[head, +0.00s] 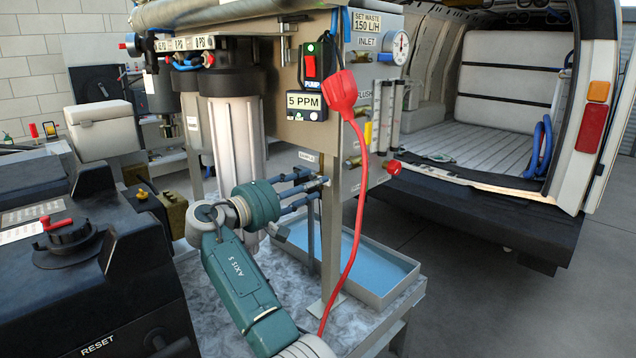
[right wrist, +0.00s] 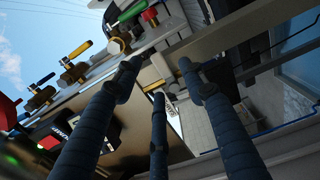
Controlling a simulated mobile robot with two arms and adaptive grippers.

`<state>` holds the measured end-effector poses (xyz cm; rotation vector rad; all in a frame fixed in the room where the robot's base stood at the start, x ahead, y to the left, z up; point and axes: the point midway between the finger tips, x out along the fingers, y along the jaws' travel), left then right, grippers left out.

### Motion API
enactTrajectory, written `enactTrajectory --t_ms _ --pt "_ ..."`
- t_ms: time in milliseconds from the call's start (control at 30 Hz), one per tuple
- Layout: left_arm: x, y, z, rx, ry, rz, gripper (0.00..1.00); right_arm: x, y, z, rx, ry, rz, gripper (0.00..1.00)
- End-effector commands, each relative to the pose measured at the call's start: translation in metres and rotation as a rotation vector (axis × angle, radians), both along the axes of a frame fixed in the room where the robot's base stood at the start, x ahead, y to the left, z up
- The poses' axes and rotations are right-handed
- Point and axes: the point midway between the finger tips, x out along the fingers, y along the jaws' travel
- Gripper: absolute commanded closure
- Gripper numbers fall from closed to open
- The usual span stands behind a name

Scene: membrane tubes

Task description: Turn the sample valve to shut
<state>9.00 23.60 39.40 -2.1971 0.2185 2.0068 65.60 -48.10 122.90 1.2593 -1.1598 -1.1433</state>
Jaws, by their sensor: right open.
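In the head view, a small label (head: 305,157) that seems to read SAMPLE sits low on the panel. The sample valve (head: 325,181) shows there only as a small brass bit on the post, mostly hidden by my fingers. My right gripper (head: 312,186) comes from the left with its dark fingers spread at this valve; I cannot tell whether they touch it. In the right wrist view, the open fingers (right wrist: 160,76) surround a small yellow lever (right wrist: 157,87) beside a white tag. The lever's exact setting is unclear. My left gripper is not in view.
A red cable (head: 357,200) hangs from a red plug beside the post. White filter housings (head: 237,130) stand behind my arm. A blue-lined tray (head: 397,292) lies below.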

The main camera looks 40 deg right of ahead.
Motion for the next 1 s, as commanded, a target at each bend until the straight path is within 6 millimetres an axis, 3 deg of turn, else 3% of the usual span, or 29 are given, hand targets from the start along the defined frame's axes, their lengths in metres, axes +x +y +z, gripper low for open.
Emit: enactTrajectory --t_ms 100,300,867,1000 --pt "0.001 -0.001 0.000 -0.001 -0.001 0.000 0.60 -0.001 0.021 0.000 0.002 0.000 0.003 0.58" --pt "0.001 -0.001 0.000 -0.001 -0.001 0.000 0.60 -0.003 0.040 -0.001 0.001 0.000 0.000 0.58" --pt "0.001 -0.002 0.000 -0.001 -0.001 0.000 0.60 -0.004 0.041 -0.001 0.002 0.001 -0.001 0.58" --pt "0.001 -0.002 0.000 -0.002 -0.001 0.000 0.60 -0.006 0.040 -0.020 0.030 0.000 0.011 0.58"
